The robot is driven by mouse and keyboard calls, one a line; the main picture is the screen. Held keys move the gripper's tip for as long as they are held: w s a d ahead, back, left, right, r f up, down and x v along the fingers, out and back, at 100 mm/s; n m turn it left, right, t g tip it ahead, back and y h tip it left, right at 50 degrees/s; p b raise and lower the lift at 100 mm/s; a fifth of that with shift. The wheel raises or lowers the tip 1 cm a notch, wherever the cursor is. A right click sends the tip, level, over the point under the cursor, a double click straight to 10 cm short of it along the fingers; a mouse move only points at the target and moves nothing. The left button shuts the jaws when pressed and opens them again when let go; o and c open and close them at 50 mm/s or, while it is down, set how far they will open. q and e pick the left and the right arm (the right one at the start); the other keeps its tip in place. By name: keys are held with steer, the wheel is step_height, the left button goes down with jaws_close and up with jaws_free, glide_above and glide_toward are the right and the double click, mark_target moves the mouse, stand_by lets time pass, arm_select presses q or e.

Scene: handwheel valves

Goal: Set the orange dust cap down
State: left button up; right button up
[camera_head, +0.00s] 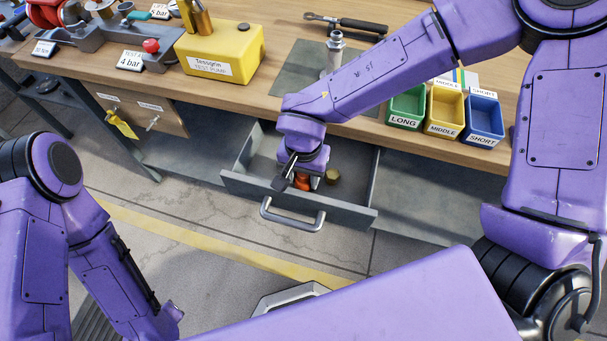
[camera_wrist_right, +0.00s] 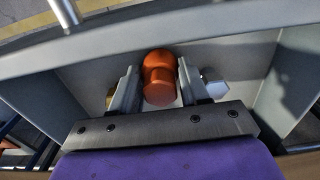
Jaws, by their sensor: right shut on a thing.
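The orange dust cap (camera_head: 302,183) is between the fingers of my right gripper (camera_head: 299,174), inside the open drawer (camera_head: 250,187). In the right wrist view the orange cap (camera_wrist_right: 159,78) shows as a rounded shape with a narrower middle. The fingers of my right gripper (camera_wrist_right: 158,72) stand on either side of it, shut on it. The drawer floor is close beneath the cap; I cannot tell whether they touch. My left arm shows at the lower left, but its gripper is not in view.
A brass-coloured piece (camera_head: 332,176) lies in the drawer right of the cap. A silver hex piece (camera_wrist_right: 214,83) is beside one finger. The drawer handle (camera_head: 293,217) faces me. On the bench stand a yellow test pump (camera_head: 222,55), a metal fitting (camera_head: 335,52) and green, yellow and blue bins (camera_head: 444,108).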

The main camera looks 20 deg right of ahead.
steer(key=shift+f, duration=0.1)
steer(key=o, duration=1.2)
step_height(320, 180, up, 12)
steer(key=shift+r+p, duration=0.2)
steer(key=shift+p, duration=0.85)
